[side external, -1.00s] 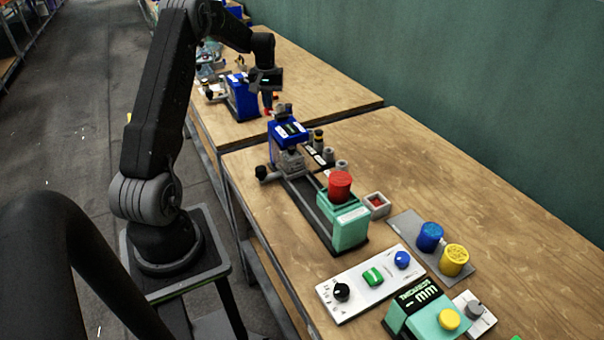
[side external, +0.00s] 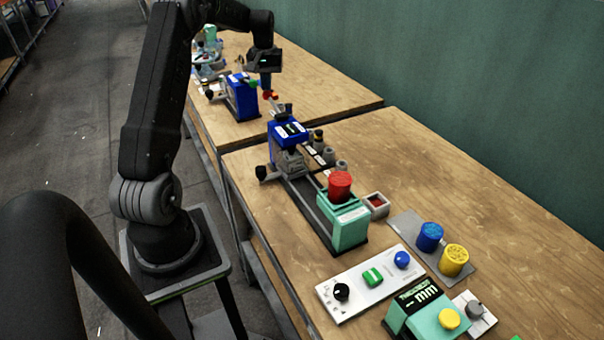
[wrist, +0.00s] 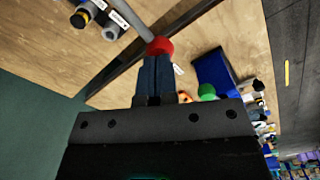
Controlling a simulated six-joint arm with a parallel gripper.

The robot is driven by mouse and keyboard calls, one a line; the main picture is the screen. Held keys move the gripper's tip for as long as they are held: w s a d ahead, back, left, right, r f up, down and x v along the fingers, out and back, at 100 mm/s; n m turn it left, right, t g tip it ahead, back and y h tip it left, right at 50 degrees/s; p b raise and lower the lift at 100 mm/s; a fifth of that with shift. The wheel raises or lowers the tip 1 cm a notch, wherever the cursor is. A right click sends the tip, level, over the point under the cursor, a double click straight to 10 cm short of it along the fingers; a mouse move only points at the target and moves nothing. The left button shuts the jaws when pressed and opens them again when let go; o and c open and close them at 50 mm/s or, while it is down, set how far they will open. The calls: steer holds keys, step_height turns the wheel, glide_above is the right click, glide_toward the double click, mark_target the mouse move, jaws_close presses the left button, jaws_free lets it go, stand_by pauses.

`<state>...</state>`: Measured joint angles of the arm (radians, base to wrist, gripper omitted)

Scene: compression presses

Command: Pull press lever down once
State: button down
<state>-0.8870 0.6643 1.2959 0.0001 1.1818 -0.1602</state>
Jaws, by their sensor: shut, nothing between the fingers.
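The press with a blue head (side external: 287,132) stands on the near table. Its grey lever (side external: 279,107) slopes up toward the far table and ends in a red knob (side external: 270,95). In the wrist view the lever (wrist: 132,20) comes in from the top and its red knob (wrist: 160,46) sits at the fingertips. My gripper (side external: 267,89) is shut and empty, pointing down just over the knob. In the wrist view the shut fingers (wrist: 157,60) overlap the knob's lower edge; I cannot tell whether they touch it.
A second blue press (side external: 242,97) with a green knob stands on the far table, close behind my gripper. A gap separates the tables. A red cylinder on a green block (side external: 341,187), a button panel (side external: 370,282) and blue and yellow cylinders stand nearer the camera.

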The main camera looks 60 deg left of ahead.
steer(key=shift+r, duration=3.4)
steer(key=shift+w+d+r, duration=0.1)
steer(key=shift+d+r, duration=0.05)
steer(key=shift+d, duration=0.1)
steer(key=s+d+r+m+t+y, duration=0.1)
steer(key=d+r+m, duration=0.25)
steer(key=d, duration=0.85)
steer(key=d+r+m+t, duration=0.15)
steer(key=d+r, duration=0.35)
steer(key=d, duration=0.7)
steer(key=s+d+f+m+t, duration=0.1)
steer(key=s+d+f+m, duration=0.1)
steer(key=s+d, duration=0.6)
steer(key=s+d+f+m+t+h, duration=0.1)
steer(key=s+d+f+m+t, duration=0.1)
steer(key=s+d+m, duration=0.3)
steer(key=s+d+f, duration=0.1)
steer(key=s+d, duration=0.2)
steer(key=d, duration=0.2)
